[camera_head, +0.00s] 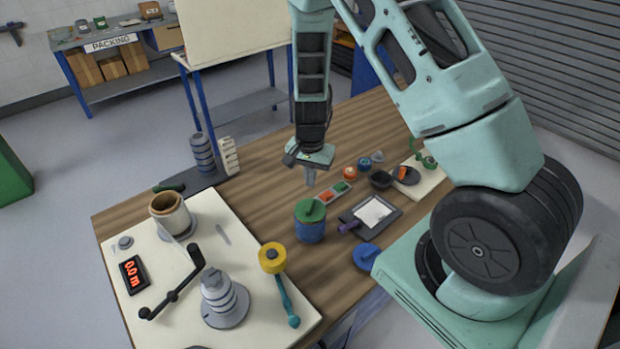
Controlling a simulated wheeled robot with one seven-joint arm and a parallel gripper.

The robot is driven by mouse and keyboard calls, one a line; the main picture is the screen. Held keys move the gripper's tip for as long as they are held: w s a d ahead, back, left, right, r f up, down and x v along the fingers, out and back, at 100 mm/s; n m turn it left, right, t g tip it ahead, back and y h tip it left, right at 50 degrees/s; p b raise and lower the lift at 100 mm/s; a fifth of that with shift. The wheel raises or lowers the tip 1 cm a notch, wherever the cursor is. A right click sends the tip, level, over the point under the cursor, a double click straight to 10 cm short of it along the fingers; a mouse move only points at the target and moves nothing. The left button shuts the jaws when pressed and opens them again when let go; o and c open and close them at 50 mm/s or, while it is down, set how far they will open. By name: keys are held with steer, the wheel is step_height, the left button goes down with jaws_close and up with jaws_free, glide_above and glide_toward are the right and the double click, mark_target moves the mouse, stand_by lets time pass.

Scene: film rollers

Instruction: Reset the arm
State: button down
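My arm comes in from the right and bends down from the top of the picture. My gripper (310,178) points down above the wooden table (262,195), near its middle. It hangs in the air behind a blue jar with a green lid (310,221). Its fingers look small and overlap in this view, so I cannot tell whether they are open or shut. I see no object hanging from it.
A white board (150,258) on the left bears a crank (172,296), a grey stepped cone (222,296), a beige roller (172,213) and a red display (132,274). A dark tray (354,229), small cups and a blue disc (366,256) lie right of the jar.

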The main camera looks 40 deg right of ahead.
steer(key=shift+r, duration=0.5)
steer(key=s+a+r+n+y+b, duration=0.1)
steer(key=s+a+r+n+b, duration=0.15)
steer(key=a, duration=0.35)
steer(key=s+a+r+n+b, duration=0.1)
steer(key=s+a+n+b, duration=0.15)
steer(key=a, duration=0.35)
steer(key=s+a+r+n+y+b, duration=0.1)
steer(key=a+r+n, duration=0.15)
steer(key=a, duration=0.25)
steer(key=s+a+r+n+b, duration=0.1)
steer(key=s+a+n+b, duration=0.1)
steer(key=s+n, duration=0.2)
steer(key=s+a+r+n+h+b, duration=0.1)
steer(key=s+a+n+b, duration=0.1)
steer(key=s, duration=0.6)
steer(key=s+a+r+n+b, duration=0.1)
steer(key=s+a+n+b, duration=0.1)
steer(key=s+n, duration=0.4)
steer(key=shift+s+a+b, duration=0.15)
steer(key=shift+a+b, duration=0.15)
steer(key=shift+a, duration=0.45)
